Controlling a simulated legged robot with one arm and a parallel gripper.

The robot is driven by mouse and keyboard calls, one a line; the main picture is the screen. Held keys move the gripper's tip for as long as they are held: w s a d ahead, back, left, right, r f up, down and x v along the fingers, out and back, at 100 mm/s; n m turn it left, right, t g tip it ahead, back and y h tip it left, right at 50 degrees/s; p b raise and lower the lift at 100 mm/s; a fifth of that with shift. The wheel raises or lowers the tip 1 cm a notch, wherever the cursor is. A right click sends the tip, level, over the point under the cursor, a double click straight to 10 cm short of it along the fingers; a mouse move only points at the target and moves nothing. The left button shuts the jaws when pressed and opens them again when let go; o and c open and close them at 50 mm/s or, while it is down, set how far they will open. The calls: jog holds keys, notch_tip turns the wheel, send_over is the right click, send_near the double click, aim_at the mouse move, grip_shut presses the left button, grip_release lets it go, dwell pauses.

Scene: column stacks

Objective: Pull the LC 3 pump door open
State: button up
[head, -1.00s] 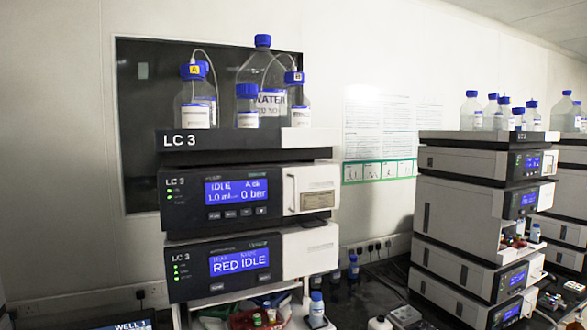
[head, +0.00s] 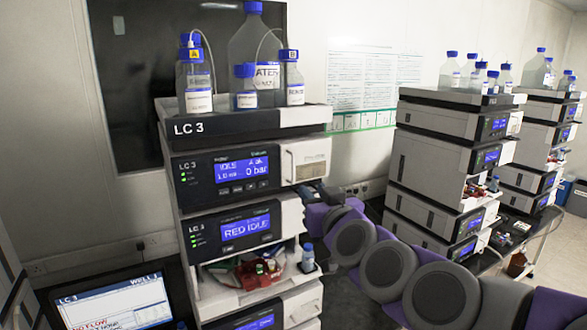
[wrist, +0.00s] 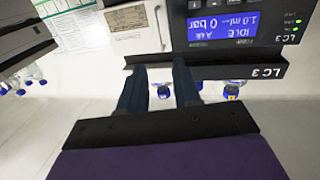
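The LC 3 pump module shows IDLE and 0 bar on its blue screen (head: 241,168). Its pump door (head: 306,160) is the pale panel to the right of that screen, with a thin vertical handle at its left side; it looks closed. In the wrist view, where the scene is upside down, the pump door (wrist: 134,27) is beyond my fingers, up and slightly left. My gripper (wrist: 160,84) has two dark fingers apart with nothing between them. It is not touching the door. In the head view my arm reaches from the lower right towards the stack.
Solvent bottles (head: 257,70) stand in the tray (head: 250,123) on top of the stack. A monitor (head: 115,305) is at lower left. Another stack (head: 435,160) stands to the right.

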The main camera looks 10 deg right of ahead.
aim_at(293, 169)
jog(key=w, duration=0.4)
jog(key=w+a+p, duration=0.1)
jog(key=w, duration=0.9)
jog(key=shift+w+a, duration=0.15)
jog(key=shift+a, duration=0.1)
jog(key=shift+c, duration=0.4)
grip_shut()
dwell(0.6)
